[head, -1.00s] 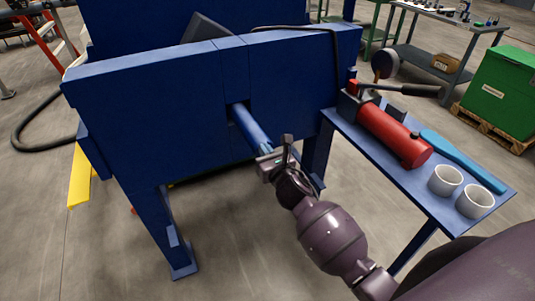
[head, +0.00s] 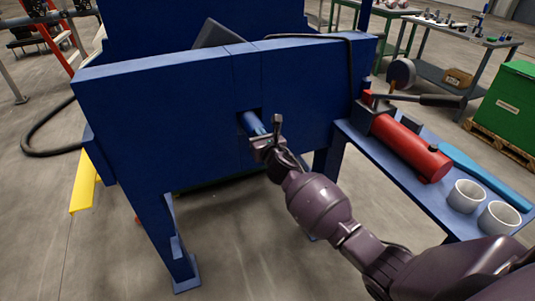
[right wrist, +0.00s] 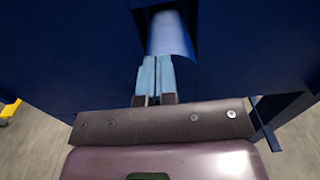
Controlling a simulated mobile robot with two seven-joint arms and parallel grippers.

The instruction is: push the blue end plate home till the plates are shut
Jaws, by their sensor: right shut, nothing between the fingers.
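The blue press frame (head: 190,90) fills the middle of the head view, with a square opening in its near face. A blue round bar (head: 252,122) sticks out of that opening; it also shows in the right wrist view (right wrist: 170,35). My right gripper (head: 266,138) is at the bar's near end. In the right wrist view its two fingers (right wrist: 154,78) are together, with their tips at the bar's end and nothing between them. The end plate and the plates behind the frame cannot be made out. My left gripper is not in view.
A blue side table (head: 400,165) at the right holds a red cylinder pump (head: 410,147), a light blue tool (head: 485,175) and two white cups (head: 467,196). A black hose (head: 40,145) lies on the floor at left. A green crate (head: 508,105) stands far right.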

